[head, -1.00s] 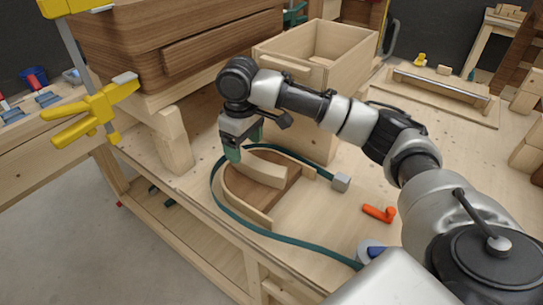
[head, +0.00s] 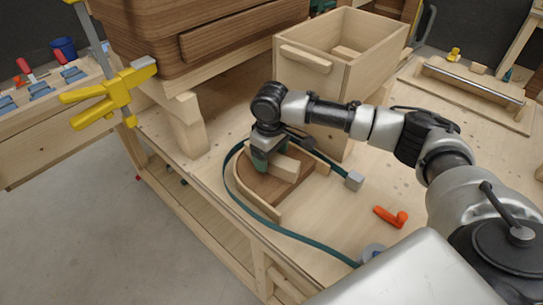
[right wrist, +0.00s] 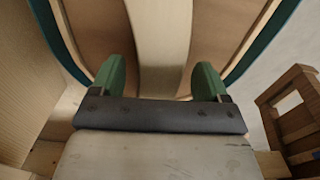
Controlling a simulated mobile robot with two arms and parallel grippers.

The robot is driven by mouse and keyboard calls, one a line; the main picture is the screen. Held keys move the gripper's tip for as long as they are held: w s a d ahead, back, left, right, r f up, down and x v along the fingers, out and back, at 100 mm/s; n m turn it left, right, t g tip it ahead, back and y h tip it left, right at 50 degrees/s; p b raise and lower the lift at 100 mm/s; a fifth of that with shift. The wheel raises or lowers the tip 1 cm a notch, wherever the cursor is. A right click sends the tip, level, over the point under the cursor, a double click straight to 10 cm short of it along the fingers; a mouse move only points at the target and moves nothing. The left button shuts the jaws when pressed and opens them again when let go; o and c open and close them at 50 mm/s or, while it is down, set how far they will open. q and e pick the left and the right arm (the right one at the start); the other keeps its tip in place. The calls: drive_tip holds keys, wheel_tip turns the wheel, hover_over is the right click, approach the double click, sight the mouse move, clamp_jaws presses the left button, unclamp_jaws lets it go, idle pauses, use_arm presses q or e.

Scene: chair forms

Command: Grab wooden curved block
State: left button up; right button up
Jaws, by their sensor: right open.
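The pale wooden curved block (head: 288,168) lies on a dark brown curved wooden form (head: 262,187) on the workbench. My right gripper (head: 262,163) points down at the left end of the block and hides part of it. In the right wrist view the block (right wrist: 160,40) runs between the two green fingers of the right gripper (right wrist: 160,80). The fingers are open, with a gap on each side of the block. My left gripper is out of view.
A teal band (head: 299,235) loops around the form, with a grey metal block (head: 354,181) at one end. An orange handle (head: 391,216) lies to the right. A wooden box (head: 318,75) stands behind. A yellow clamp (head: 110,93) is at the left.

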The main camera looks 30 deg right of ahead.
drive_tip(key=shift+f, duration=0.7)
drive_tip(key=c, duration=1.1)
